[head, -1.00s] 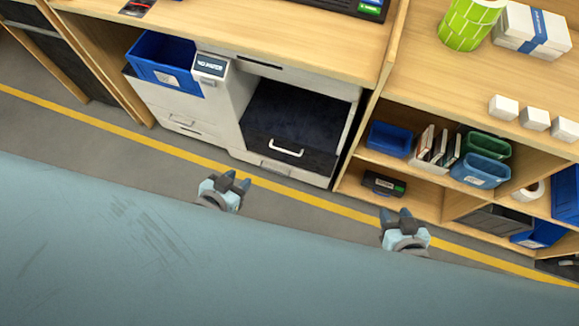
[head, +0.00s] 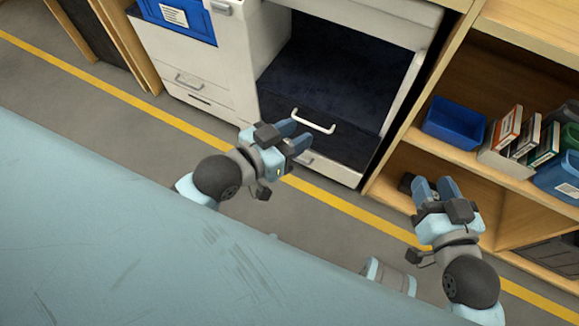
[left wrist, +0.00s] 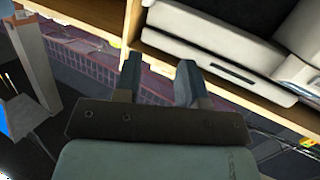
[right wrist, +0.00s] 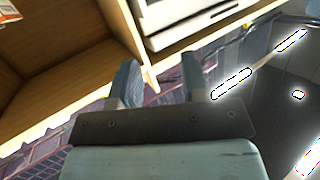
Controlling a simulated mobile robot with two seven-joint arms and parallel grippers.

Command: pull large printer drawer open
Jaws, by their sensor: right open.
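The large printer drawer has a dark front (head: 350,141) with a white bar handle (head: 312,121), below a dark opening in the white printer (head: 245,65). My left gripper (head: 301,134) is open and empty, in front of the drawer, just below and left of the handle in the head view. I cannot tell its exact distance from the handle. Its two fingers stand apart in the left wrist view (left wrist: 160,80). My right gripper (head: 432,186) is open and empty, to the right, in front of the wooden shelf. Its spread fingers show in the right wrist view (right wrist: 160,80).
A smaller white drawer (head: 190,85) is at the printer's left, under a blue bin (head: 178,18). Right of the printer, a wooden shelf unit (head: 415,160) holds a blue bin (head: 455,124) and upright books (head: 507,130). Grey floor with a yellow line (head: 110,88) lies in front.

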